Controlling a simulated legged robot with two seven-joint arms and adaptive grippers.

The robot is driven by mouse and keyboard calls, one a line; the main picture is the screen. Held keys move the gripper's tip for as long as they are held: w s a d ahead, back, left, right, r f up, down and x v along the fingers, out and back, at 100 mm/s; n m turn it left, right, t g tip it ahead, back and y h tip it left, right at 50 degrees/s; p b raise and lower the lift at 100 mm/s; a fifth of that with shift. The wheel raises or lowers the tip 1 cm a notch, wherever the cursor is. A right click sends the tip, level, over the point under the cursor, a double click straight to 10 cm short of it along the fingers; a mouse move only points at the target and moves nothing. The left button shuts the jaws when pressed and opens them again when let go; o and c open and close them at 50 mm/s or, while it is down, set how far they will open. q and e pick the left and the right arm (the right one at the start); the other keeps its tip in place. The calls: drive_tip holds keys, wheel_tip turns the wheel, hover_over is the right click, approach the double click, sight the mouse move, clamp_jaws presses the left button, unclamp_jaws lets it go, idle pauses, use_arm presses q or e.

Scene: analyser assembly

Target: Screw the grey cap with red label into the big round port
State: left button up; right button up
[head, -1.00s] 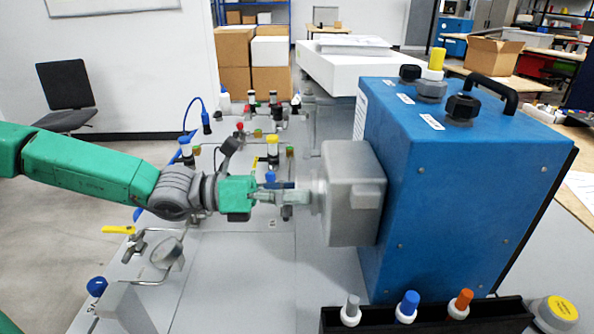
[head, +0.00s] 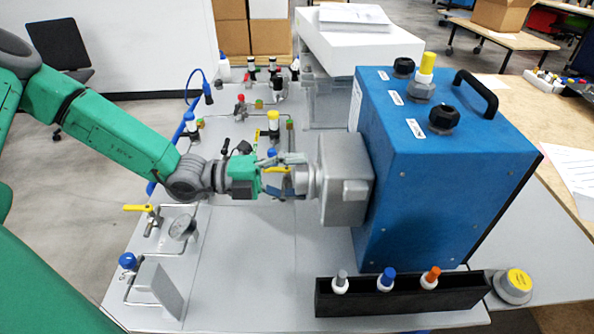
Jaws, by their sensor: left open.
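My left gripper (head: 296,177) is open, its fingers pointing right at the grey housing (head: 345,180) on the left side of the blue analyser (head: 425,190). A round grey part (head: 306,181) stands out from the housing's left face, at the fingertips. I cannot tell whether this is the bare big port or the grey cap seated on it. No red label shows in this view. The fingers are beside or partly around that part; contact is unclear. My right gripper is not in view.
A black rack (head: 400,303) at the front holds grey, blue and orange small caps. A grey round cap with a yellow label (head: 514,286) sits right of it. Valves and a gauge (head: 183,227) stand on the left panel.

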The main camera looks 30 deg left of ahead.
use_arm(q)
drive_tip(key=c, duration=1.3)
drive_tip(key=shift+m+b, duration=0.45)
drive_tip(key=shift+m, duration=0.65)
drive_tip(key=shift+c, duration=0.2)
drive_tip(key=shift+r+m, duration=0.2)
drive_tip(key=shift+m, duration=0.3)
drive_tip(key=shift+m+b, duration=0.6)
drive_tip(key=shift+m, duration=0.6)
drive_tip(key=shift+r+m+b, duration=0.1)
drive_tip(key=shift+m+b, duration=0.35)
drive_tip(key=shift+m, duration=0.75)
clamp_jaws()
drive_tip(key=shift+d+r+m, duration=0.1)
drive_tip(key=shift+m, duration=0.5)
